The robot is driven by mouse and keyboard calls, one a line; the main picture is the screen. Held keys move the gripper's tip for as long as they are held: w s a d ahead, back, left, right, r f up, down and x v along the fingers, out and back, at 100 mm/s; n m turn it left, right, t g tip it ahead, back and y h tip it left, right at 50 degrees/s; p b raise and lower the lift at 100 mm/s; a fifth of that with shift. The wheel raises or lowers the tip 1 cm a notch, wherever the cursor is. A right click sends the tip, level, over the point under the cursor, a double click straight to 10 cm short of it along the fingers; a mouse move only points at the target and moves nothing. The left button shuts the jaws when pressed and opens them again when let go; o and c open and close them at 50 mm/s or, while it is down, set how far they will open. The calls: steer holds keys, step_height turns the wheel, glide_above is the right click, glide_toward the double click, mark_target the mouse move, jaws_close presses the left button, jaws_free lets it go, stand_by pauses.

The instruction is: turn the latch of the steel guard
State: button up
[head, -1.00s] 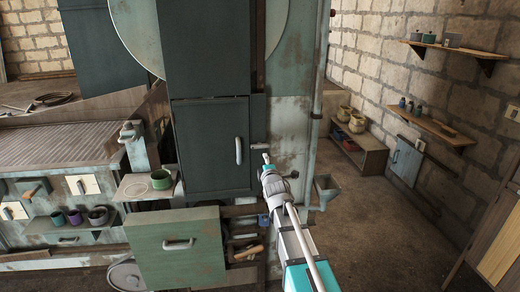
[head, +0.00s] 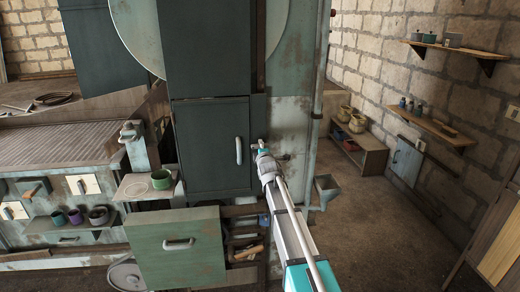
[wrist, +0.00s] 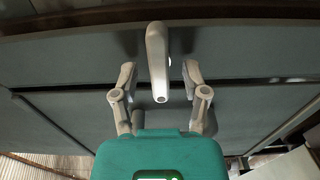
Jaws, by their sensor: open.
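The steel guard (head: 210,135) is a dark green-grey door with a pale upright handle (head: 238,151) near its right edge. The latch (wrist: 158,55) shows in the wrist view as a pale grey lever standing out from the dark panel. In the head view my gripper mostly hides it, just right of the door. My gripper (head: 262,146) reaches up to that spot. In the wrist view my gripper (wrist: 159,75) is open, with one finger on each side of the lever. Gaps show between lever and fingers; I cannot tell any contact.
A green drawer front (head: 178,246) is below the door. A small shelf with a green cup (head: 161,179) is at its left. A vertical pipe (head: 319,90) and a funnel (head: 327,190) stand to the right. The floor (head: 380,235) farther right is clear.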

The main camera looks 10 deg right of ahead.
steer(key=shift+w, duration=0.1)
jaws_close()
stand_by(0.3)
steer(key=shift+m, duration=9)
